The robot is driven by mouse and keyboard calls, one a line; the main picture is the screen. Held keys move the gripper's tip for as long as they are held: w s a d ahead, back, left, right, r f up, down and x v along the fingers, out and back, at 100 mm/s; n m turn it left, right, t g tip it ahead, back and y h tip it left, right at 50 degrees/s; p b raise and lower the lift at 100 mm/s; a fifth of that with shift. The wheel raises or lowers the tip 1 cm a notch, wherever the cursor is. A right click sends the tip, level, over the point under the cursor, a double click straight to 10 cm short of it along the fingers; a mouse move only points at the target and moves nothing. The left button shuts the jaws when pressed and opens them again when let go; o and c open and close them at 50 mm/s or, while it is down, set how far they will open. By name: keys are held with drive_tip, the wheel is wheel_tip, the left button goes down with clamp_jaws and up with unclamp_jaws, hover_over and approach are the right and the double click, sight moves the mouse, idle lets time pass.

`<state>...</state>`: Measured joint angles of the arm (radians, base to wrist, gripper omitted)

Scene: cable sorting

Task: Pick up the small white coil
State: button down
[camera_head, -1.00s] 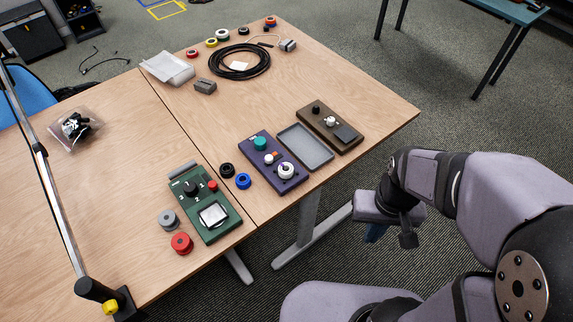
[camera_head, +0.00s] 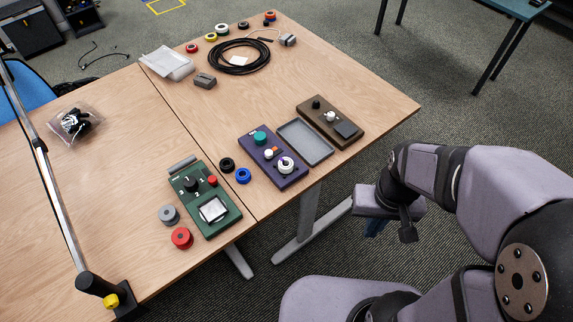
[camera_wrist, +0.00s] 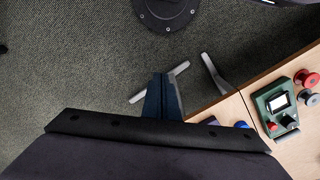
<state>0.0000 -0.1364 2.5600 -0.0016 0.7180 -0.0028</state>
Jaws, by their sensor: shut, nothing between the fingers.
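A small white coil (camera_head: 222,30) lies near the far left edge of the right-hand table, between a yellow coil and a black one. It is small in the head view and not in the wrist view. My gripper (camera_head: 374,229) hangs off the near right side of that table, over the carpet, far from the coil. In the wrist view its blue fingers (camera_wrist: 163,97) are together with nothing between them.
A black cable loop (camera_head: 238,56) and grey blocks lie near the coils. Purple (camera_head: 273,163), brown (camera_head: 331,121) and green (camera_head: 204,200) control boxes and a grey tray (camera_head: 305,142) line the near side. The right table's middle (camera_head: 285,85) is clear.

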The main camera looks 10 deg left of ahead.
idle(0.4)
drive_tip(key=c, duration=1.5)
unclamp_jaws()
drive_tip(key=shift+o, duration=0.2)
